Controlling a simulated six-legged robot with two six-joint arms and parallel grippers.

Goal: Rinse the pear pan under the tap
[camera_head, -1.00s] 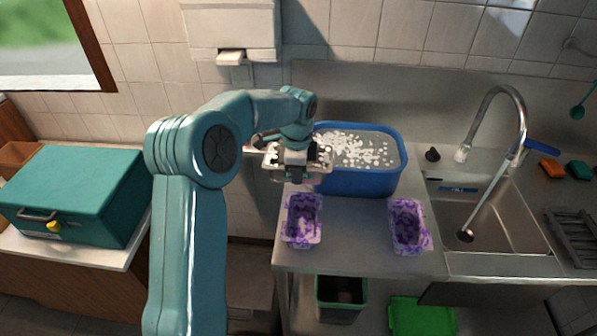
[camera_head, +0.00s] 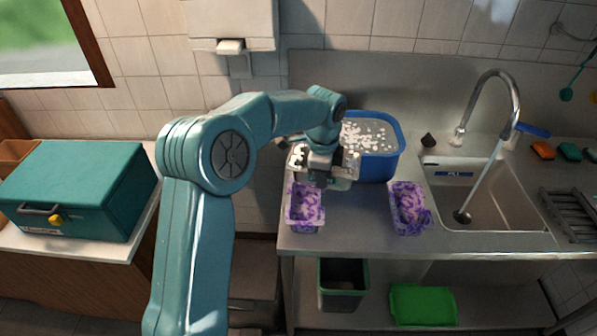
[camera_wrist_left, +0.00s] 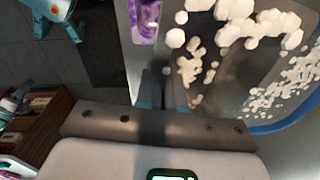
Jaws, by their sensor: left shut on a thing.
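My left gripper (camera_head: 322,180) is over the counter, in front of the blue tub. It is shut on what looks like the grey metal pear pan (camera_head: 346,171), with white pieces on it. In the left wrist view the pan's grey surface (camera_wrist_left: 228,64) lies beside my fingers (camera_wrist_left: 165,88), with large white chunks scattered on it. The exact grip is dark and blurred. The tap (camera_head: 494,76) arches over the steel sink (camera_head: 480,190) at the right, apart from the pan. My right gripper is not in view.
The blue tub (camera_head: 385,170) of white bits stands behind the gripper. Purple trays (camera_head: 304,222) (camera_head: 408,208) lie on the front counter. A teal case (camera_head: 80,195) stands left.

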